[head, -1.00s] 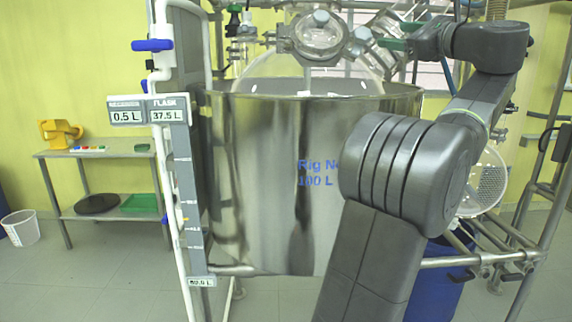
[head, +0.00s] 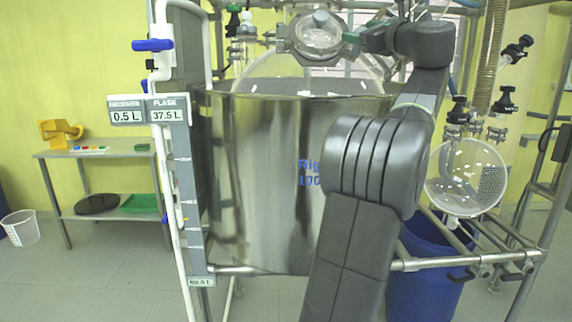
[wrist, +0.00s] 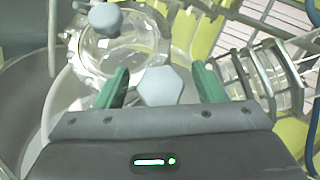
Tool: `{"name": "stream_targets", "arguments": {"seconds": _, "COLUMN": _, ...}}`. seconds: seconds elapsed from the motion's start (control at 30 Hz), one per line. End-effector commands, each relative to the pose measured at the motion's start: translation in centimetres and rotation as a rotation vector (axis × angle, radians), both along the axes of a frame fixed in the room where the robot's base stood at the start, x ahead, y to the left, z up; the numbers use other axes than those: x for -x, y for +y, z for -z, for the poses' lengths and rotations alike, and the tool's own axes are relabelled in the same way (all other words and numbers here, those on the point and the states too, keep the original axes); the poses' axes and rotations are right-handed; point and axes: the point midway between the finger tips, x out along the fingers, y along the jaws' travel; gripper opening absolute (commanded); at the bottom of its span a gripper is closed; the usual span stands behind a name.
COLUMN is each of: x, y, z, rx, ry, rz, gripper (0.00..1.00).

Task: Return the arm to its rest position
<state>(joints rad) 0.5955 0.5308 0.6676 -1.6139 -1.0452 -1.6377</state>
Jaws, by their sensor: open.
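My gripper (head: 350,38) is at the top of the reactor in the head view, in front of the glass flask's upper fittings. In the wrist view my gripper (wrist: 160,85) shows two green fingers spread apart. A pale grey hexagonal knob (wrist: 160,86) appears between the fingers, with no finger visibly touching it. A round clear glass port with a clamp ring (wrist: 122,45) lies beyond the left finger. In the head view the round glass port (head: 320,36) is just left of my gripper. My arm is raised and bent in front of the vessel.
A large steel vessel (head: 255,180) holds the glass flask (head: 290,72). A level gauge (head: 183,190) stands at left. A round glass receiver (head: 466,178) hangs above a blue drum (head: 425,275) at right. A side table (head: 105,154) stands far left. Pipes and frame bars surround the rig.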

Motion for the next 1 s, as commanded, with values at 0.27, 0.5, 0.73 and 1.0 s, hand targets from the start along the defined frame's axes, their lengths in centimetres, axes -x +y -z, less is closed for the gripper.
{"name": "stream_targets", "arguments": {"seconds": 0.27, "x": 0.03, "y": 0.15, "z": 0.39, "rx": -0.154, "ry": 0.007, "rz": 0.128, "gripper": 0.63}}
{"name": "stream_targets", "arguments": {"seconds": 0.5, "x": 0.03, "y": 0.14, "z": 0.17, "rx": -0.284, "ry": 0.011, "rz": 0.237, "gripper": 0.63}}
{"name": "stream_targets", "arguments": {"seconds": 0.73, "x": 0.07, "y": 0.11, "z": -0.01, "rx": -0.408, "ry": 0.015, "rz": 0.340, "gripper": 0.63}}
{"name": "stream_targets", "arguments": {"seconds": 1.0, "x": 0.02, "y": 0.04, "z": -0.27, "rx": -0.550, "ry": 0.021, "rz": 0.458, "gripper": 0.63}}
